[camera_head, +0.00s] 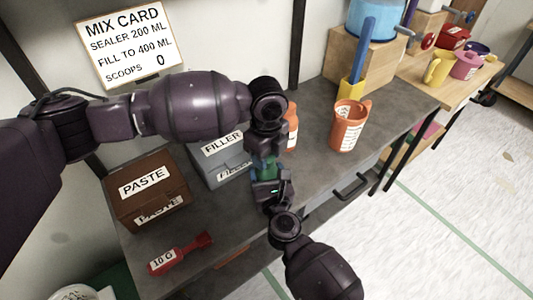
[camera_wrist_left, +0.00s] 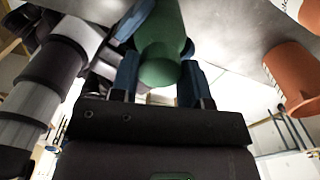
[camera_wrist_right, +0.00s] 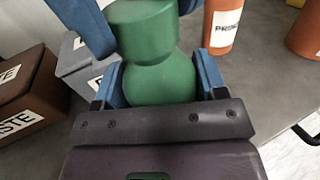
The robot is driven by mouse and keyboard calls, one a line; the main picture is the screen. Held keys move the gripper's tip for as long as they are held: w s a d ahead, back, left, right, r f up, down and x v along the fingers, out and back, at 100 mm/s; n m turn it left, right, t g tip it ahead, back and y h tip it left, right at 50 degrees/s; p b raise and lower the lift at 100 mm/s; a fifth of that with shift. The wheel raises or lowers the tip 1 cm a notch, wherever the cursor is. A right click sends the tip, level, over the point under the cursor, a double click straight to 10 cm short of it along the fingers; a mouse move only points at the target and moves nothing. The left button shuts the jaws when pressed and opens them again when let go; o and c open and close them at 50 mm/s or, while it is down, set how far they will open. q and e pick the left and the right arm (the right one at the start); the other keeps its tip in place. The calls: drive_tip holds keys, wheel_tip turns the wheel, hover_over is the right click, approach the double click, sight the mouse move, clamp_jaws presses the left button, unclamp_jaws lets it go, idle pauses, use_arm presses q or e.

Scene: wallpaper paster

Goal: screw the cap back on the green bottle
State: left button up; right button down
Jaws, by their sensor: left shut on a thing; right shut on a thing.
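The green bottle (camera_wrist_right: 160,80) is held above the bench, mostly hidden by my grippers in the head view. My right gripper (camera_wrist_right: 160,85) is shut around the bottle's body. A darker green cylindrical cap (camera_wrist_right: 143,30) sits at the bottle's top, in line with it and seemingly touching. I cannot tell whether it is threaded. My left gripper (camera_wrist_left: 159,78) is shut on the cap, its blue fingers on either side. In the head view my left gripper (camera_head: 266,152) comes from above and my right gripper (camera_head: 268,185) from below, meeting at the bottle.
A grey FILLER box (camera_head: 225,165) and an orange bottle (camera_head: 292,128) stand close behind the grippers. A brown PASTE box (camera_head: 147,190) and red scoop (camera_head: 180,252) are left. An orange jug (camera_head: 348,127) is right. The mix card (camera_head: 125,45) hangs on the wall.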

use_arm(q)
drive_tip(key=m, duration=0.4)
drive_tip(key=shift+m, duration=0.3)
drive_tip(key=m, duration=0.4)
drive_tip(key=o, duration=0.9)
drive_tip(key=shift+r, duration=0.1)
drive_tip(key=shift+r, duration=2.15)
drive_tip(key=shift+c, duration=0.5)
